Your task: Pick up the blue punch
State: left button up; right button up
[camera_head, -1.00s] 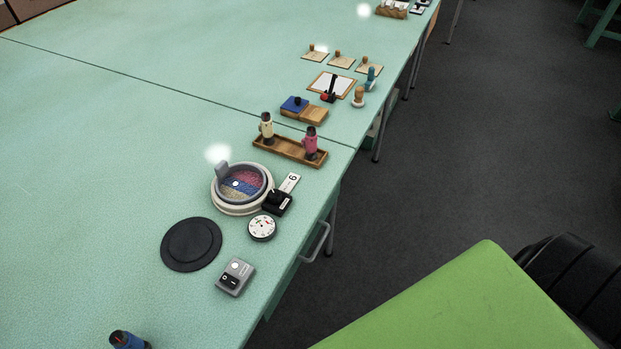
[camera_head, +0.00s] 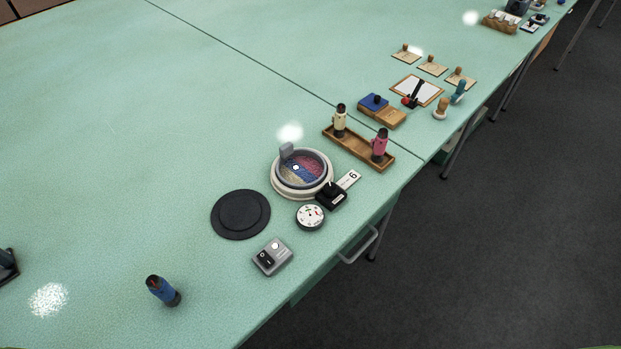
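The blue punch (camera_head: 163,291) is a small blue cylinder with dark ends. It stands slightly tilted in the picture on the green table (camera_head: 110,150), at the lower left, apart from other objects. A cream punch (camera_head: 340,121) and a pink punch (camera_head: 379,146) of similar shape stand in a wooden tray (camera_head: 352,146) farther back. Neither of my grippers shows in the head view.
A grey switch box (camera_head: 272,257), a black round mat (camera_head: 240,214), a white dial (camera_head: 310,216) and a round bowl of coloured bits (camera_head: 302,172) stand right of the blue punch. A dark object (camera_head: 8,265) is cut off at the left edge. The table's front edge runs diagonally at right.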

aim_at(169, 297)
jog(key=j+u, duration=0.2)
jog(key=u, duration=0.3)
jog(key=j+u, duration=0.25)
jog(key=u, duration=0.25)
